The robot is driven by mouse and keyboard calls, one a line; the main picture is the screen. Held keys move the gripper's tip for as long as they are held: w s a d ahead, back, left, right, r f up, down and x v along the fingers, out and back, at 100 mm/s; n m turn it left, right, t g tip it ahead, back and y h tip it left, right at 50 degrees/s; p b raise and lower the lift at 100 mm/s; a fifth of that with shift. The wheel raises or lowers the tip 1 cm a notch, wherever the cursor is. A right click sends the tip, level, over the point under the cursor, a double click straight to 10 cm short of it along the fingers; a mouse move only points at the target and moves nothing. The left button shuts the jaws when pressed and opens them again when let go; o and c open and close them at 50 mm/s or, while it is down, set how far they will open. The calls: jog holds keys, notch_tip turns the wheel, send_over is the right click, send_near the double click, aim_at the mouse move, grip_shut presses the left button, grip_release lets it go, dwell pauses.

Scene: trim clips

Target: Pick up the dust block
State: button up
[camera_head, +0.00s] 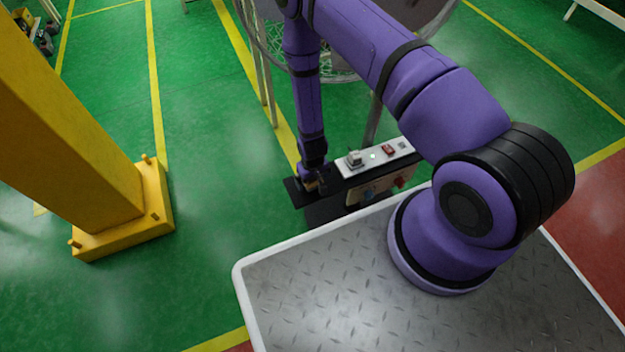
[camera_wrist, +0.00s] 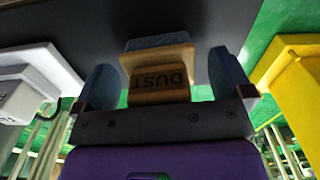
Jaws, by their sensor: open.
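The dust block (camera_wrist: 158,88) is a tan block with a grey-blue layer at one end and the word DUST on its face. In the wrist view it sits between the two fingers of my gripper (camera_wrist: 162,62), with a gap visible on each side. The jaws are open. The block is against or close to a dark surface (camera_wrist: 190,18); contact is hard to tell. In the head view my gripper (camera_head: 314,184) is low at the left end of the black stand (camera_head: 292,188), and only a small tan bit of the block shows there.
A white control panel (camera_head: 372,157) with a small grey part and a red part is just right of my gripper. Red and blue knobs show on the stand's front. A yellow post (camera_head: 120,215) stands at left. A wire-mesh round frame (camera_head: 268,45) is behind. Green floor lies open between.

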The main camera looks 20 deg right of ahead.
jog(key=shift+f, duration=0.3)
jog(key=c, duration=1)
jog(key=shift+c, duration=0.2)
jog(key=shift+r, duration=0.1)
jog(key=shift+r, duration=0.85)
jog(key=shift+s+a+r, duration=0.1)
jog(key=shift+s+r, duration=0.15)
jog(key=shift+r, duration=0.2)
jog(key=shift+s+r, duration=0.2)
jog(key=shift+r, duration=0.25)
jog(key=s+a+r, duration=0.1)
jog(key=s+a, duration=0.3)
jog(key=s, duration=1)
jog(key=shift+s+r, duration=0.15)
jog(key=shift+s, duration=0.15)
